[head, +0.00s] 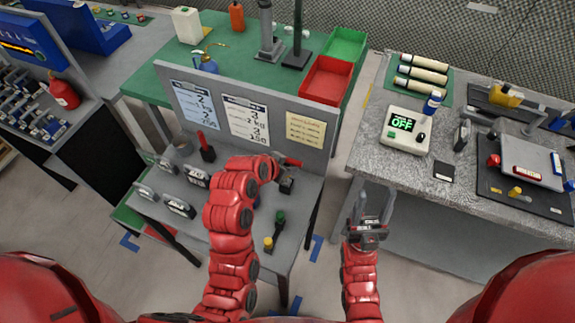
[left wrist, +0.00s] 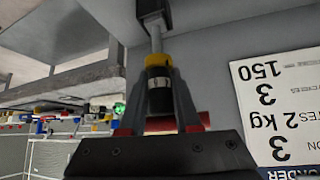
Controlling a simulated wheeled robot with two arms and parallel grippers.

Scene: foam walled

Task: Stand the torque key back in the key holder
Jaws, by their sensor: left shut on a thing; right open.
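My left gripper (left wrist: 160,115) is shut on the torque key (left wrist: 158,75), which has a dark body, a yellow ring, a grey shaft and a red crossbar. The red crossbar also shows in the head view (head: 291,162), above the grey bench. In the left wrist view the shaft points at a dark block (left wrist: 153,6), likely the key holder, and its tip meets or overlaps it. I cannot tell whether the tip is inside. The block also shows in the head view (head: 287,186). My right gripper (head: 374,203) is open and empty, right of the bench.
The grey bench has an upright back panel (head: 290,105) with note sheets. A red-handled item (head: 205,147) stands left of my left arm; several grey-and-black devices (head: 179,207) lie further left. Green and yellow-knobbed pieces (head: 280,217) sit near the front. A scale (head: 404,127) stands on the right table.

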